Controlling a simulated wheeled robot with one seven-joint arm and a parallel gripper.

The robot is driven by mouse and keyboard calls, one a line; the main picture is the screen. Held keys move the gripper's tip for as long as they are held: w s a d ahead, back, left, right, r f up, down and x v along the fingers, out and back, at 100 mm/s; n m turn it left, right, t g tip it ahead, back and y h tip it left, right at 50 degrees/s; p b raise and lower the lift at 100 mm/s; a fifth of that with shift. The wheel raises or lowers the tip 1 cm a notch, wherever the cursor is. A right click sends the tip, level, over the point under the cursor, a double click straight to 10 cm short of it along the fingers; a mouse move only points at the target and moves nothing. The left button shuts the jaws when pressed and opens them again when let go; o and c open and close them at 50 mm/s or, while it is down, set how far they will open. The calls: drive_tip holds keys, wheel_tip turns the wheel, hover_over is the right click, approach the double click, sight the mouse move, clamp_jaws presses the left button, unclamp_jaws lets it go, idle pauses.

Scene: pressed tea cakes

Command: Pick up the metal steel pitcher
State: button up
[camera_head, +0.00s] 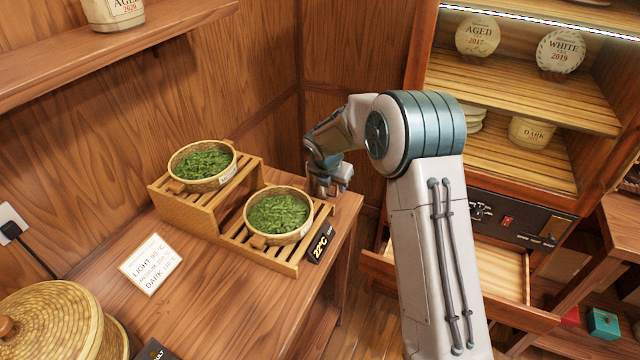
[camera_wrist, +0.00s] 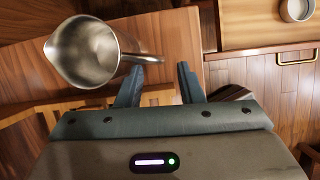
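The steel pitcher (camera_wrist: 88,52) shows in the wrist view at upper left, seen from above into its open mouth. Its spout points left and its handle (camera_wrist: 146,59) points right. My gripper (camera_wrist: 160,68) is open, with one finger on each side of a clear gap. The handle's end lies just ahead of this gap, close to the left fingertip; I cannot tell whether they touch. In the head view my gripper (camera_head: 328,182) is at the table's back right corner, behind the slatted rack. The pitcher cannot be made out there.
Two baskets of green leaves (camera_head: 203,165) (camera_head: 279,214) stand on the stepped rack (camera_head: 191,213). A sign (camera_head: 150,264) and a woven lidded basket (camera_head: 45,318) are nearer. An open drawer (camera_head: 500,270) juts out at right, under shelves. A small metal cup (camera_wrist: 297,9) shows at upper right.

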sight(336, 190)
drive_tip(key=shift+x, duration=2)
clamp_jaws()
drive_tip(key=shift+r, duration=0.1)
drive_tip(key=shift+r, duration=1.05)
drive_tip(key=w+d+r+b, duration=0.1)
drive_tip(key=w+d+r, duration=0.4)
drive_tip(key=d+r, duration=0.3)
drive_tip(key=shift+d+r+b, duration=0.4)
drive_tip(key=shift+d, duration=0.75)
drive_tip(key=shift+w, duration=0.1)
